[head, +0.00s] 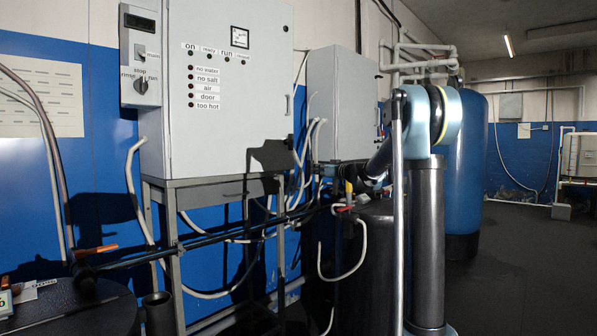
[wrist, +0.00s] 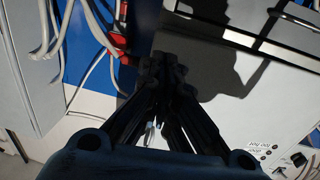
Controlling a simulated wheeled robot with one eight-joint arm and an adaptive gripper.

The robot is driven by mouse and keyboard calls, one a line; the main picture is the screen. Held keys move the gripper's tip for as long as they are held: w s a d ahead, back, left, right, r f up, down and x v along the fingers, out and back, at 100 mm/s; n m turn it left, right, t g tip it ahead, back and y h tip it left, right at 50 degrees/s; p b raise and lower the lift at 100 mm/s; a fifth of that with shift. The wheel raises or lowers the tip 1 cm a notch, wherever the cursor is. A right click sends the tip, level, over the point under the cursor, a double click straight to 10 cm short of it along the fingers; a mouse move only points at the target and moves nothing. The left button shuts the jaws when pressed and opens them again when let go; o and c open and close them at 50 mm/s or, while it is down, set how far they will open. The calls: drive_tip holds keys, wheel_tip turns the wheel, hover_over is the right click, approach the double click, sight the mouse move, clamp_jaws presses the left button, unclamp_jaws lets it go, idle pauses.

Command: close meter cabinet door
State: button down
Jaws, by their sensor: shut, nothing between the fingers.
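In the head view my arm reaches left toward the cabinet's lower right side, and the gripper is hard to make out among dark pipes. A shadow falls on the cabinet.
A second grey cabinet (head: 340,108) hangs behind to the right, with white cables (head: 305,160) between the two. A metal stand (head: 210,190) supports the large cabinet. A dark drum (head: 65,308) is at lower left. A blue tank (head: 470,150) stands behind my arm. Floor at right is clear.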

drive_tip(key=x, duration=1.4)
drive_tip(key=shift+w, duration=0.25)
